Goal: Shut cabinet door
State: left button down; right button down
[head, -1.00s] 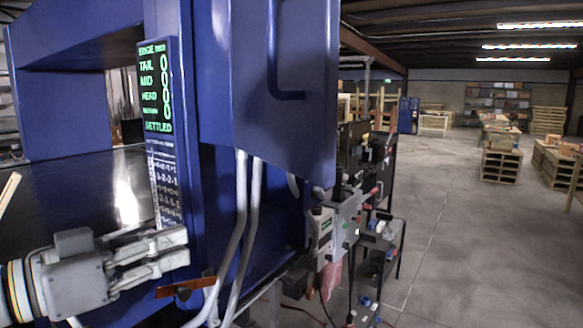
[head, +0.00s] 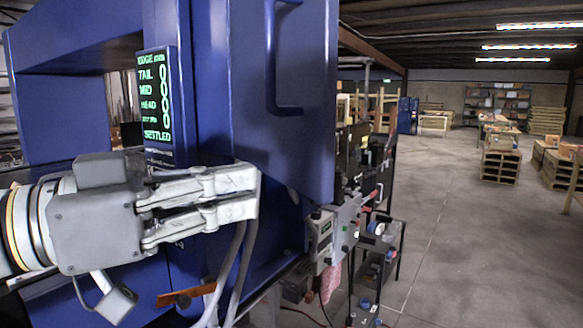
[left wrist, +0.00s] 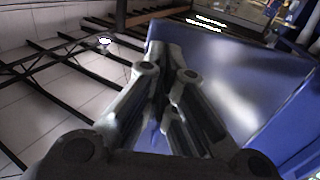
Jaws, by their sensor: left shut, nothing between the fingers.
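The blue cabinet door (head: 300,140) fills the upper middle of the head view, standing open, with a bar handle (head: 283,108) on its face. My left gripper (head: 250,192) points right, below and in front of the door's lower left part. Its fingers are shut and hold nothing. I cannot tell whether the fingertips touch the door. In the left wrist view a blue panel (left wrist: 235,75), likely the door, lies beyond the fingers (left wrist: 167,72). My right gripper is not in view.
A blue machine frame (head: 65,115) with a lit display (head: 156,97) stands behind my left arm. Grey hoses (head: 238,262) hang below the gripper. A dark cart (head: 380,250) stands past the door. Open floor (head: 465,250) lies to the right.

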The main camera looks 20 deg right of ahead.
aim_at(312, 179)
pick_arm(q)
jog(key=p+x, duration=0.1)
jog(key=x, duration=0.5)
jog(key=shift+w+d+p, duration=0.1)
jog(key=shift+d+p, duration=0.15)
jog(key=shift+p, duration=0.15)
jog(key=shift+d, duration=0.2)
jog(key=shift+w+d, duration=0.1)
jog(key=shift+w, duration=0.05)
